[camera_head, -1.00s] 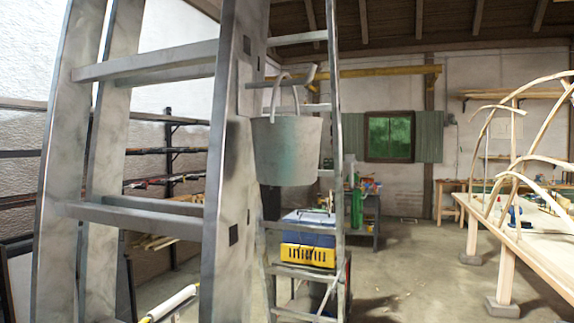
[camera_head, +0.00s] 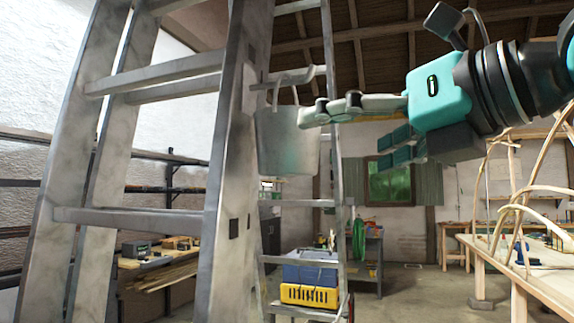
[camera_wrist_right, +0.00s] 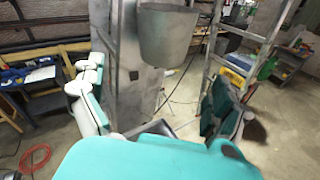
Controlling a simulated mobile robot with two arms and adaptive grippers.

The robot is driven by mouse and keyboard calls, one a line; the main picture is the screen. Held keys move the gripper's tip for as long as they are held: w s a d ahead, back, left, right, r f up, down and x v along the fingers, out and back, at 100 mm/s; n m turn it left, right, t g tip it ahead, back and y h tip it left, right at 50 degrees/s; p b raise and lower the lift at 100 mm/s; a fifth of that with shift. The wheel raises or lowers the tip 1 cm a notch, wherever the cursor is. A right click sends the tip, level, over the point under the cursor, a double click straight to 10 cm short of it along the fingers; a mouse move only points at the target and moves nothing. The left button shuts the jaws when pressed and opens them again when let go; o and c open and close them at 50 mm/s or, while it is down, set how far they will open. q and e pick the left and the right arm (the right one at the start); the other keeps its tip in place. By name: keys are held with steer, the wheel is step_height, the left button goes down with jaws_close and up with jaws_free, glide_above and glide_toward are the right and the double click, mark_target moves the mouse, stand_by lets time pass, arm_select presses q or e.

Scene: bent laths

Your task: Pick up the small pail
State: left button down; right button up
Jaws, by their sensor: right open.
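The small pail (camera_head: 284,150) is grey metal with a greenish tint. It hangs upright by its handle from a bracket on the tall grey stepladder (camera_head: 228,190), between the ladder's legs. My right gripper (camera_head: 345,135) comes in from the right with its fingers spread. One finger overlaps the pail's upper right side in the head view; I cannot tell whether it touches. My left gripper is not in view.
The ladder's rails and rungs stand close on both sides of the pail. A yellow crate (camera_head: 309,295) with a blue box (camera_head: 308,270) sits low on the ladder. A workbench with bent laths (camera_head: 525,200) stands at right. The floor (camera_head: 405,295) between is open.

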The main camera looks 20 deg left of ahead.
mark_target(291, 126)
steer(key=s+d+r+t+h, duration=0.1)
steer(key=s+d+r+t, duration=0.1)
steer(key=s+r+t, duration=0.3)
steer(key=shift+g, duration=0.7)
steer(key=p+x, duration=0.2)
steer(key=x, duration=0.3)
steer(key=f+p+x, duration=0.1)
steer(key=p+x, duration=0.2)
steer(key=x, duration=0.3)
steer(key=f+p+x, duration=0.1)
steer(key=p+x, duration=0.1)
steer(key=x, duration=0.3)
steer(key=shift+w+a, duration=0.25)
steer(key=shift+a, duration=0.05)
steer(key=shift+w+a+f, duration=0.1)
steer(key=shift+w+a, duration=0.05)
steer(key=shift+c, duration=0.8)
steer(key=c, duration=0.8)
